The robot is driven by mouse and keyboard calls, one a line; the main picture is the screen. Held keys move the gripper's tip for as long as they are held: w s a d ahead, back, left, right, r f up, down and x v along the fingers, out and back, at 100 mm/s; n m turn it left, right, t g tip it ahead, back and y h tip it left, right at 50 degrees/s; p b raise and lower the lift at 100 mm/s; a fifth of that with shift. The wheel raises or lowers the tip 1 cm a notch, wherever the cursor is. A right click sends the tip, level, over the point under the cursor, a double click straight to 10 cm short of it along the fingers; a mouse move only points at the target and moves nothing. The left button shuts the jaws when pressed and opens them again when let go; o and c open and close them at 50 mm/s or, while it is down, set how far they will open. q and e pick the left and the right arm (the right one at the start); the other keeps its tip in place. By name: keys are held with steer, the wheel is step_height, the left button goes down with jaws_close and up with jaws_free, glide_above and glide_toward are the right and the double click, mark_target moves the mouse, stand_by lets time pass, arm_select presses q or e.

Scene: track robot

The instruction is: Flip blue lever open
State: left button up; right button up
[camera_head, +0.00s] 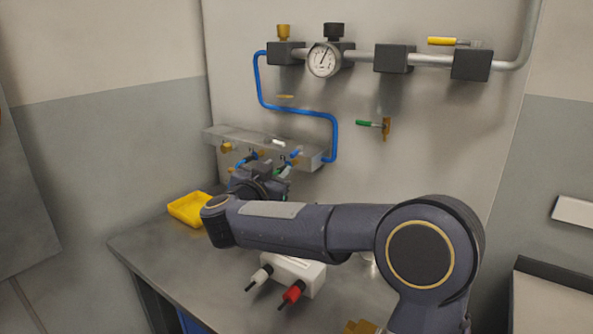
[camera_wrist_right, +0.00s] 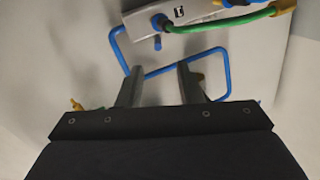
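A grey manifold block (camera_head: 262,143) juts from the wall, with small blue, green and white lever handles below its front edge. One blue lever (camera_head: 246,160) is on the left and another blue lever (camera_head: 295,155) on the right; I cannot tell which way they are turned. My right gripper (camera_head: 264,169) is just under the manifold, between these levers, partly hidden by my arm. In the right wrist view, my gripper (camera_wrist_right: 159,86) has its fingers apart with nothing gripped. A blue fitting (camera_wrist_right: 158,22) and a green curved piece (camera_wrist_right: 222,22) lie beyond the fingertips. My left gripper is not visible.
A blue pipe (camera_head: 262,85) runs from the gauge (camera_head: 323,60) assembly to the manifold. A green-handled valve (camera_head: 371,124) is on the wall. On the bench (camera_head: 160,265) are a yellow tray (camera_head: 185,208) and a white box (camera_head: 292,272) with red and white plugs.

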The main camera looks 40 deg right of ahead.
mark_target(291, 156)
steer(key=x, duration=0.7)
steer(key=shift+w+d+p, duration=0.1)
steer(key=shift+d+p, duration=0.25)
steer(key=shift+d, duration=0.05)
jaws_close()
